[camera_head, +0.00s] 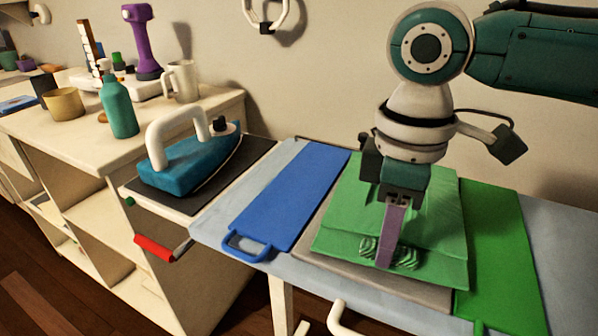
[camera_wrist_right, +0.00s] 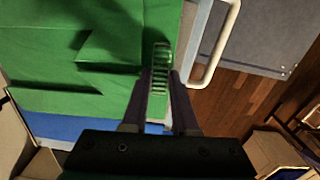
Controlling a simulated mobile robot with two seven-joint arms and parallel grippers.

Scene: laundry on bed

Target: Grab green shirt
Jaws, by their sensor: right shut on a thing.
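The green shirt (camera_head: 440,215) lies folded and flat on a grey panel (camera_head: 400,288) on the ironing table. My right gripper (camera_head: 386,262) points down at the shirt's front part, with cloth bunched up on both sides of its purple fingers. In the right wrist view the shirt (camera_wrist_right: 50,60) fills the upper left, and a ridge of its cloth stands between the fingertips of my right gripper (camera_wrist_right: 158,76). The gripper is shut on the shirt. My left gripper does not show in either view.
A blue panel (camera_head: 290,195) lies left of the shirt and a bright green panel (camera_head: 497,250) lies right of it. A blue iron (camera_head: 190,160) rests on a dark pad (camera_head: 245,165) further left. A shelf with a teal bottle (camera_head: 118,105) stands at the left.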

